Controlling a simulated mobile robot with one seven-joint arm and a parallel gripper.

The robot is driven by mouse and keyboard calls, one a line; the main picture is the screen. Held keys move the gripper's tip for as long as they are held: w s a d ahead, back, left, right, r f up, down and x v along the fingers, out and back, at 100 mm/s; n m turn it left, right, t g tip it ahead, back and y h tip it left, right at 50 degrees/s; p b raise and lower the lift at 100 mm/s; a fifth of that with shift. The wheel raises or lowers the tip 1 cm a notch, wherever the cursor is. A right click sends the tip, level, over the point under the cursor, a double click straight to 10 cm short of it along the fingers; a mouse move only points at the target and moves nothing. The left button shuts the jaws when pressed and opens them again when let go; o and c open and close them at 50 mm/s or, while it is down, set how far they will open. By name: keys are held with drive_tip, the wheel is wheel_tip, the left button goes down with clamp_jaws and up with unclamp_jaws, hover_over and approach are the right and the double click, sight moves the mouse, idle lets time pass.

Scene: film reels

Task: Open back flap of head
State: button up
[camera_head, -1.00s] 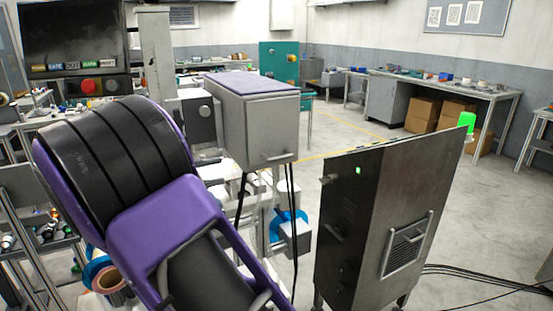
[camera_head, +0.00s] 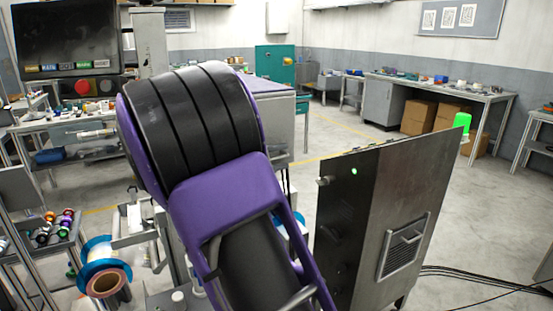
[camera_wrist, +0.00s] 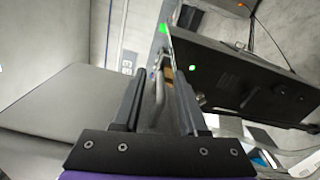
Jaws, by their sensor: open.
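The head seems to be the grey box with a purple top (camera_head: 278,112). In the head view it is mostly hidden behind my arm, and only its right part shows. A large grey surface fills the left of the wrist view and is probably a face of this box. My gripper (camera_wrist: 158,80) is open in the wrist view. A thin curved metal bar (camera_wrist: 159,98), like a handle, shows between its fingers. I cannot tell whether the fingers touch it or what it is fixed to. My gripper is hidden in the head view.
A dark metal cabinet (camera_head: 370,225) with a green light stands right of my arm; it also shows in the wrist view (camera_wrist: 235,80). Blue-rimmed spools (camera_head: 97,255) are at lower left. Cables lie on the floor at right. Open floor lies behind the cabinet.

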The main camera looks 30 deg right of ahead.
drive_tip(key=shift+c, duration=0.2)
clamp_jaws()
idle(1.3)
